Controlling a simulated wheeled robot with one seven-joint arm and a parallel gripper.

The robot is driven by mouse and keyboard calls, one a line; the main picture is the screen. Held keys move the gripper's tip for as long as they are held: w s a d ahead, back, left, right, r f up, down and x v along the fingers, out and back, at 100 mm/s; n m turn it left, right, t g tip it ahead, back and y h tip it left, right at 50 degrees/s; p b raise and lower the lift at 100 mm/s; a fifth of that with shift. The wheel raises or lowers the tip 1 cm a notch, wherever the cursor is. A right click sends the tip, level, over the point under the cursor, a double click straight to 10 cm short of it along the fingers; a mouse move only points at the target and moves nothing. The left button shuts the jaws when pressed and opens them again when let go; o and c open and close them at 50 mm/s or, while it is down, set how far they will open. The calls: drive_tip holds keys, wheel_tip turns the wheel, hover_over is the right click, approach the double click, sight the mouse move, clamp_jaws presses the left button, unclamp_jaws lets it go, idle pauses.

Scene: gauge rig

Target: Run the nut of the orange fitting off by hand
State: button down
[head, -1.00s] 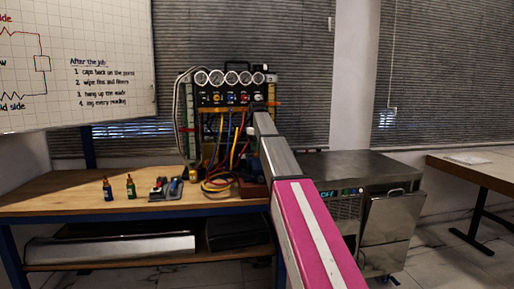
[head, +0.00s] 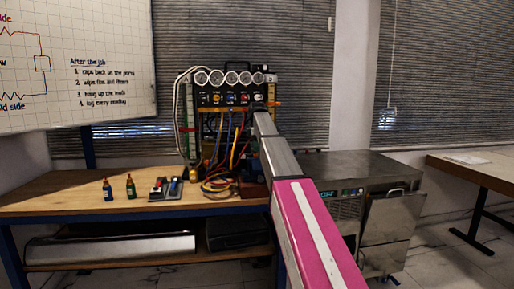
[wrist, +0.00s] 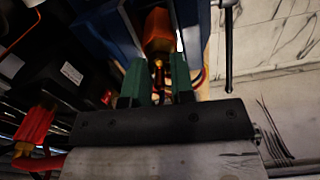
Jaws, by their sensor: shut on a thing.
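In the wrist view, my gripper (wrist: 159,76) has its two green-padded fingers closed on a small brass-coloured nut. The orange fitting (wrist: 157,28) stands just beyond the fingertips, in line with them. The nut is dark and mostly covered by the fingers, so its thread cannot be seen. In the head view, my arm reaches to the right side of the gauge rig (head: 232,98), and its own links hide the gripper and the nut. A small orange piece (head: 274,103) shows beside the arm's far end.
Another orange-red fitting (wrist: 35,124) is at the left of the wrist view. Coloured hoses (head: 222,182) hang from the rig onto the wooden bench (head: 60,197). Two small bottles (head: 131,187) stand on the bench. A metal cabinet (head: 365,172) is to the right.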

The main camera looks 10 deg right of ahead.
drive_tip(key=shift+n, duration=0.3)
drive_tip(key=c, duration=1)
unclamp_jaws()
drive_tip(key=shift+o, duration=0.2)
wheel_tip(320, 180, up, 11)
drive_tip(key=shift+f, duration=0.1)
